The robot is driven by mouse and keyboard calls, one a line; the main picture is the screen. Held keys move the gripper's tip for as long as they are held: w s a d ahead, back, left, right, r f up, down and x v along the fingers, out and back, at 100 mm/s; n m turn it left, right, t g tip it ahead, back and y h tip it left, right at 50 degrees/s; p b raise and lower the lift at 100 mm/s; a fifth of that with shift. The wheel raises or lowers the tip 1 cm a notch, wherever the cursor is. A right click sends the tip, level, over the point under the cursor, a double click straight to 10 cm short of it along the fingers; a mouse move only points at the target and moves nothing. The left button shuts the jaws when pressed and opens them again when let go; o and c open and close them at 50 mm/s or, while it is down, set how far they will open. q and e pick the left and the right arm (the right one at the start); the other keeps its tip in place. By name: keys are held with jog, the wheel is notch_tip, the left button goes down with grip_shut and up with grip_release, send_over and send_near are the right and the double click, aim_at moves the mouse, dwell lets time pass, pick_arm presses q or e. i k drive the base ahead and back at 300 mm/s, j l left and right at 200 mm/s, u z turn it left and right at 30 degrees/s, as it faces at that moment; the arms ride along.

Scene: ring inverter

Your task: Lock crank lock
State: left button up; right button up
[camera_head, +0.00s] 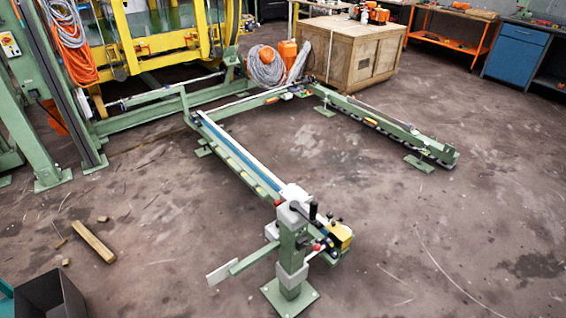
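The green crank post (293,255) stands at the near end of a long green rail, right of the picture's middle, on a square foot plate. Its white head carries black handles (313,212), a small red knob (317,247) and a yellow part (340,237) on the right side. I cannot tell which of these is the crank lock, or whether it is locked. A flat white-ended arm (222,273) sticks out from the post to the lower left. Neither of my grippers shows in the head view.
Green floor rails (382,125) form a frame behind the post. A wooden crate (352,50) stands at the back. A wooden beam (93,241) and a dark open box (52,296) lie at the lower left. Floor right of the post is clear.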

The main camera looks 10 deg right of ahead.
aim_at(317, 248)
jog(key=k+l, duration=0.1)
jog(key=l, duration=0.3)
jog(key=k+l, duration=0.15)
jog(key=l, duration=0.2)
jog(key=k+l+z, duration=0.1)
jog(key=l, duration=0.3)
